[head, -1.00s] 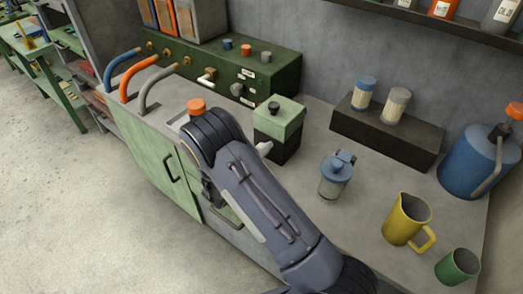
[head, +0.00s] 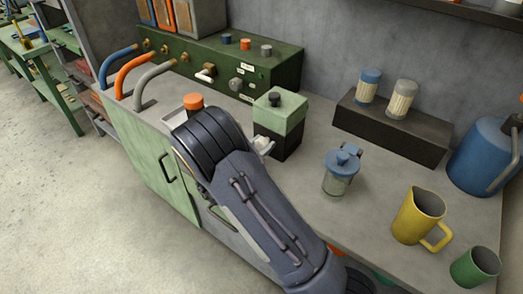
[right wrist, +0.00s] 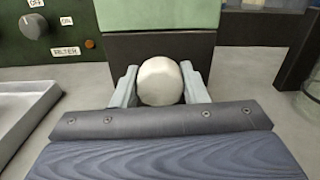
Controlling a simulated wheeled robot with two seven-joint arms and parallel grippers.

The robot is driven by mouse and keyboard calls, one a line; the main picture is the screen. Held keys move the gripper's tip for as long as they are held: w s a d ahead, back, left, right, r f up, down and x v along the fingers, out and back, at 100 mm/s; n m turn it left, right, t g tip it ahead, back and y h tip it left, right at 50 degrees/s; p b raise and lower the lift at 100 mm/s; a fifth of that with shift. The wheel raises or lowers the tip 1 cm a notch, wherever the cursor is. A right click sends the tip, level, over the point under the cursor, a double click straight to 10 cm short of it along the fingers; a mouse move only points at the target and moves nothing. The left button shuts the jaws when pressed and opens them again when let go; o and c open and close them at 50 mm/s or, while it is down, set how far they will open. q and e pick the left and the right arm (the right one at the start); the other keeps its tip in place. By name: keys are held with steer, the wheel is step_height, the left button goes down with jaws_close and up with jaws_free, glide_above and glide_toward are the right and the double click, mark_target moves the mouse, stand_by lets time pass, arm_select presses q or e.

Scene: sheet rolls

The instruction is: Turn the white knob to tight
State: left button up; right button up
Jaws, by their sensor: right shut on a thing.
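The white knob (right wrist: 160,82) sticks out from the front of a box with a green top and black base (head: 279,121). In the right wrist view it is a rounded, faceted white shape, with no visible mark showing its turn. My right gripper (right wrist: 160,88) is shut on it, with one pale finger on each side. In the head view, the knob and fingers (head: 263,145) show small beside my dark right arm, which hides part of the gripper. My left gripper is not in view.
A green panel (head: 215,65) with knobs stands behind on the grey bench (head: 310,190). A shallow tray (right wrist: 25,110) lies left of the gripper. A blue-lidded jar (head: 341,172), yellow jug (head: 418,218) and green cup (head: 475,267) stand to the right.

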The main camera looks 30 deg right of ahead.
steer(key=m+b, duration=0.1)
steer(key=m, duration=0.1)
steer(key=m+b, duration=0.1)
steer(key=b, duration=0.1)
steer(key=shift+f+m, duration=0.3)
steer(key=shift+m, duration=0.1)
steer(key=m+b, duration=0.9)
steer(key=shift+f+b, duration=0.1)
steer(key=shift+b, duration=0.2)
steer(key=m+b, duration=0.8)
steer(key=b, duration=0.3)
steer(key=shift+m, duration=0.3)
steer(key=shift+r+m+b, duration=0.25)
steer(key=shift+m+b, duration=0.75)
steer(key=shift+b, duration=0.25)
steer(key=o, duration=1)
steer(key=shift+r, duration=0.1)
steer(key=shift+c, duration=0.2)
